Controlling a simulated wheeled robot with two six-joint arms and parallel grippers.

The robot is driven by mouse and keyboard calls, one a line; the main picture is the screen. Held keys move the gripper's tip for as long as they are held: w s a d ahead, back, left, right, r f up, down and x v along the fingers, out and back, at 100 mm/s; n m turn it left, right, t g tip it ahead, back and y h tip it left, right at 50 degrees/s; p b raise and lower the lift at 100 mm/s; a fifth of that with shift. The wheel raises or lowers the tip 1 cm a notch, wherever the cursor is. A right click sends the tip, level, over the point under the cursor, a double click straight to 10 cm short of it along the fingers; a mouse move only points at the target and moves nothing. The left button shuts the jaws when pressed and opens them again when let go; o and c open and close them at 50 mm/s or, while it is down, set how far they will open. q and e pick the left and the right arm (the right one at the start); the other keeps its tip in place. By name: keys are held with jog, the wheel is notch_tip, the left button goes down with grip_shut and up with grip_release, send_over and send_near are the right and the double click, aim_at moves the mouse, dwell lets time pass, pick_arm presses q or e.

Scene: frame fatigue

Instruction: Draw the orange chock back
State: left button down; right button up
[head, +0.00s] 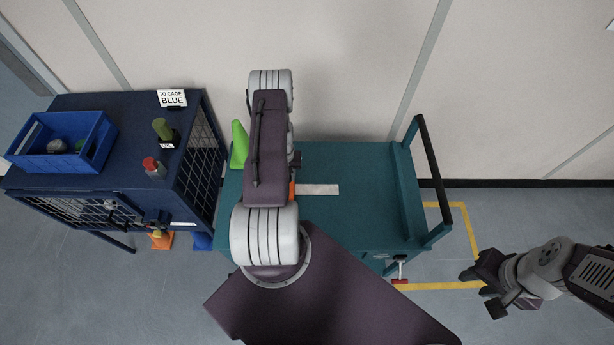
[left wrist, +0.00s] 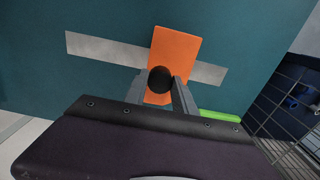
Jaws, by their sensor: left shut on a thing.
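The orange chock (left wrist: 176,48) is a flat orange block with a round black knob (left wrist: 161,80), in the left wrist view. It lies across a pale grey strip on the teal cart top. My left gripper (left wrist: 160,88) has its two grey fingers on either side of the knob and is shut on it. In the head view only a sliver of the chock (head: 292,190) shows beside my left arm, which hides the rest and the left gripper. My right gripper (head: 481,290) is open and empty, right of the cart over the floor.
The teal cart (head: 365,215) has a raised rail (head: 432,165) at its right end and a pale strip (head: 318,190).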

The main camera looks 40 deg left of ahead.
pick_arm(q)
jog(key=s+a+b, duration=0.2)
jog(key=s+a, duration=0.4)
jog(key=a, duration=0.2)
jog(key=shift+s+b, duration=0.3)
jog(key=shift+b, duration=0.05)
jog(key=shift+r, duration=0.1)
jog(key=c, duration=1)
grip_release()
jog(key=shift+s+a, duration=0.1)
jog(key=shift+s, duration=0.15)
jog(key=shift+r+b, duration=1)
jog(key=shift+r, duration=3.5)
